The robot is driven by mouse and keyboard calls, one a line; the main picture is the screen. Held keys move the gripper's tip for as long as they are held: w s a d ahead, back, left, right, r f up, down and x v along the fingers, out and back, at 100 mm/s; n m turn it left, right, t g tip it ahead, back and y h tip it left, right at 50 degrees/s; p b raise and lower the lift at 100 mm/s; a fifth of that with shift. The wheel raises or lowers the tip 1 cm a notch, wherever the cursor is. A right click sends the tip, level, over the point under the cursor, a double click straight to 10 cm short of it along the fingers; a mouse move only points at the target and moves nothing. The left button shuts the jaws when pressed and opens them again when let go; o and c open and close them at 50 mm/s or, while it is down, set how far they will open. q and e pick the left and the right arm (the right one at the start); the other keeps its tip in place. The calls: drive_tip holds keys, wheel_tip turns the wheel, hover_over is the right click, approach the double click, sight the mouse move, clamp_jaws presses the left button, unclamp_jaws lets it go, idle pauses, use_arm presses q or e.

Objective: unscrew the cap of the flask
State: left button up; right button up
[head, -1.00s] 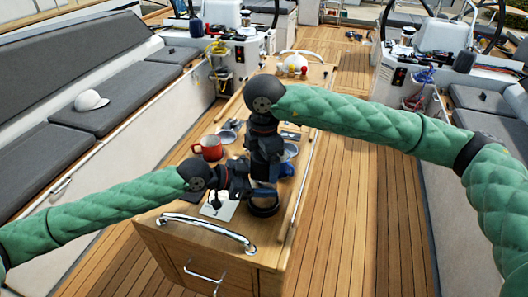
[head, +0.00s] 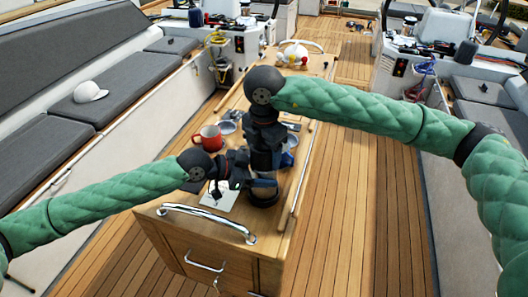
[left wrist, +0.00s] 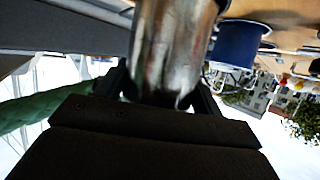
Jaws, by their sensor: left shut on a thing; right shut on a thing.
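The flask (left wrist: 172,45) shows in the left wrist view as a shiny silver cylinder, close up between the fingers of my left gripper (left wrist: 168,98). In the head view my left gripper (head: 262,183) reaches in from the left, low over the table, and is shut on the flask body. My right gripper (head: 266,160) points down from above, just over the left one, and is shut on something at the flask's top. The cap is hidden by the right gripper and wrist. The flask itself is mostly hidden in the head view by both grippers.
The wooden cockpit table (head: 175,225) has a chrome rail (head: 208,222) at its near end. A red mug (head: 209,137) and a small metal bowl (head: 226,127) stand left of the grippers. A blue item (head: 291,141) is close on the right. Deck beside the table is clear.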

drive_tip(key=n, duration=0.3)
drive_tip(key=o, duration=1.1)
drive_tip(key=shift+r, duration=0.1)
